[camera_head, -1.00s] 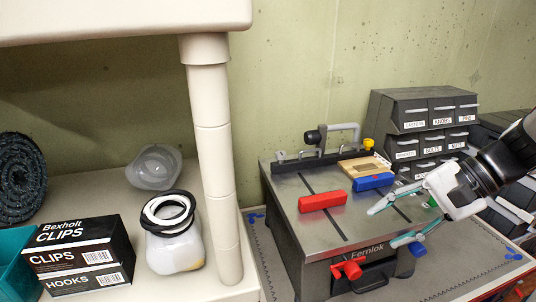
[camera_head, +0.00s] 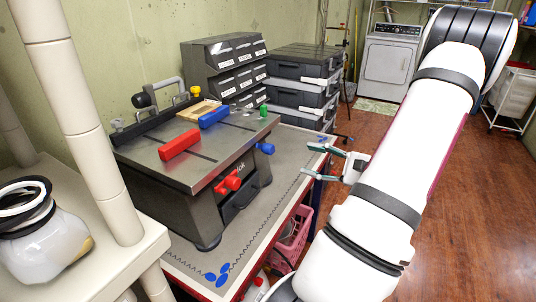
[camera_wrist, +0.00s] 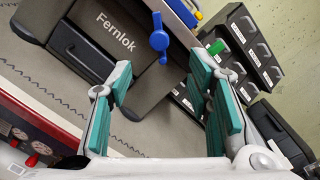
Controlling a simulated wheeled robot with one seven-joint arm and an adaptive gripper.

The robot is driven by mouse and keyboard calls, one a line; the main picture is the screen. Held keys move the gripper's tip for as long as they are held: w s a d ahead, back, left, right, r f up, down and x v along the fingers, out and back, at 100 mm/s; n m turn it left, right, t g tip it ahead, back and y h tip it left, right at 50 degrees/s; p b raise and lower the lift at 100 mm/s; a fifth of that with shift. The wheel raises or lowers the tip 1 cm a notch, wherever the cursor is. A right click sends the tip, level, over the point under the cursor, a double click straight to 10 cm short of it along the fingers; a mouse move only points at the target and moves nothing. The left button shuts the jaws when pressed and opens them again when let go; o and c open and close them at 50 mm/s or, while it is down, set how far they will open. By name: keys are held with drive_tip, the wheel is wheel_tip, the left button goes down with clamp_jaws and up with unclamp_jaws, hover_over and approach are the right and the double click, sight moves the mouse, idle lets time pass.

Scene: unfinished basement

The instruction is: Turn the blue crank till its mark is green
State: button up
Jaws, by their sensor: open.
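The blue crank (camera_head: 265,148) sticks out from the right side of the grey Fernlok machine (camera_head: 205,190). In the wrist view the blue crank (camera_wrist: 159,40) shows as a knob and arm, ahead of my gripper (camera_wrist: 165,90) and between its two teal fingers. My gripper (camera_head: 315,160) is open and empty, to the right of the crank and apart from it. I cannot make out a colour mark for the crank. A small green piece (camera_head: 263,110) stands at the machine's right back corner; it also shows in the wrist view (camera_wrist: 217,47).
A red crank (camera_head: 228,182) is on the machine's front. A red block (camera_head: 179,145) and a blue block (camera_head: 214,117) lie on its top. Grey drawers (camera_head: 222,65) and stacked dark cases (camera_head: 300,75) stand behind.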

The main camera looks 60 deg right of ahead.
sight(273, 150)
drive_tip(key=w, duration=0.4)
drive_tip(key=w+a, duration=0.1)
drive_tip(key=w, duration=0.3)
drive_tip(key=w+a, duration=0.1)
drive_tip(key=w, duration=0.3)
drive_tip(key=shift+w+b, duration=0.3)
drive_tip(key=shift+w, duration=0.05)
clamp_jaws()
